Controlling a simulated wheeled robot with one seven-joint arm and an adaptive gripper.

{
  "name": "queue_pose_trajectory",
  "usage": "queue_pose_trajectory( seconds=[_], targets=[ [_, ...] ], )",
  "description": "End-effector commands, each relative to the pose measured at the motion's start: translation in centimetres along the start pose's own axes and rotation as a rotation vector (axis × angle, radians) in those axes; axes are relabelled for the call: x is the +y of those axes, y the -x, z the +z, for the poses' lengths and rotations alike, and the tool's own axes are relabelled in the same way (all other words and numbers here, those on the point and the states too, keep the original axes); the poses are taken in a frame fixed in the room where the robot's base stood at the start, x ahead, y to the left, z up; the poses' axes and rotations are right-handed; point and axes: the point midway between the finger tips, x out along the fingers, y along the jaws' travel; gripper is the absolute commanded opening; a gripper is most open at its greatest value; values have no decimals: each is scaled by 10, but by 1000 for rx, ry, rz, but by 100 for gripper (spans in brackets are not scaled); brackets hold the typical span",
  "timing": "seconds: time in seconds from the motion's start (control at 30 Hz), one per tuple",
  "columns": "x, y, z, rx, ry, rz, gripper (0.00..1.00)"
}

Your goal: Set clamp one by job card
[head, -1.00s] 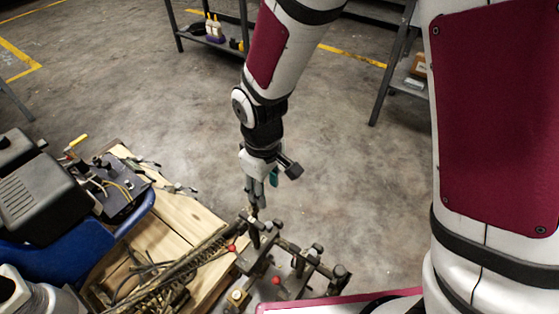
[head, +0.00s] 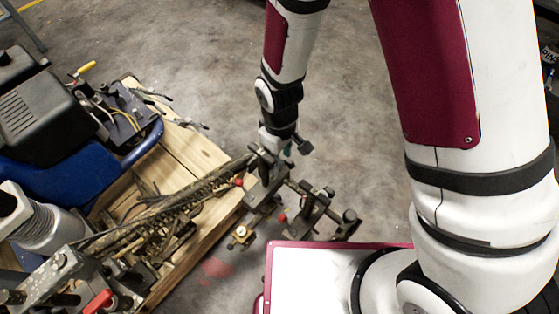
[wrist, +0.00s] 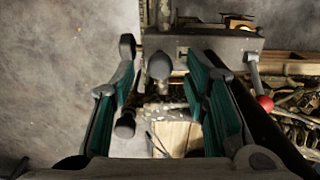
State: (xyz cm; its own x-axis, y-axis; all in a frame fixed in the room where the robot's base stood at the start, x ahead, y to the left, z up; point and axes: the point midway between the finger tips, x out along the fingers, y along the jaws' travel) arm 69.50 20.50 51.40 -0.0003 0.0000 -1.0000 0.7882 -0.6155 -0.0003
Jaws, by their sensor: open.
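A dark metal clamp bracket (head: 262,180) with a red ball knob sits on the striper's bar, just beyond my base. A second bracket (head: 310,208), also with a red ball, stands to its right. In the head view my gripper is largely hidden behind the brackets. In the wrist view my gripper (wrist: 168,78) is open, with teal finger pads. A round-ended dark post (wrist: 159,66) shows between the fingers, apart from both pads. A grey block (wrist: 205,45) lies just past the fingertips, with a red-ball lever (wrist: 264,102) at its right. No job card is legible.
A red-handled part (head: 98,302) is at the lower left. Concrete floor (head: 365,110) is clear beyond the brackets.

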Motion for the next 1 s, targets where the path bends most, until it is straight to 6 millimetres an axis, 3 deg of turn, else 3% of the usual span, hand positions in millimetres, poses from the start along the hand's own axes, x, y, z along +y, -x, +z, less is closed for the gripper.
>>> queue_pose_trajectory(
  seconds=[0.13, 0.47, 0.6, 0.67, 0.87, 1.0],
  targets=[
    [0, -12, 0, -1, 0, 0, 42],
    [0, -13, 0, 0, 0, 0, 42],
    [0, -13, 0, 0, 0, 0, 10],
    [0, -13, 0, 0, 1, 0, 0],
    [0, -13, -1, 0, 1, 0, 0],
    [0, -13, -15, 3, 3, 0, 0]
  ],
)
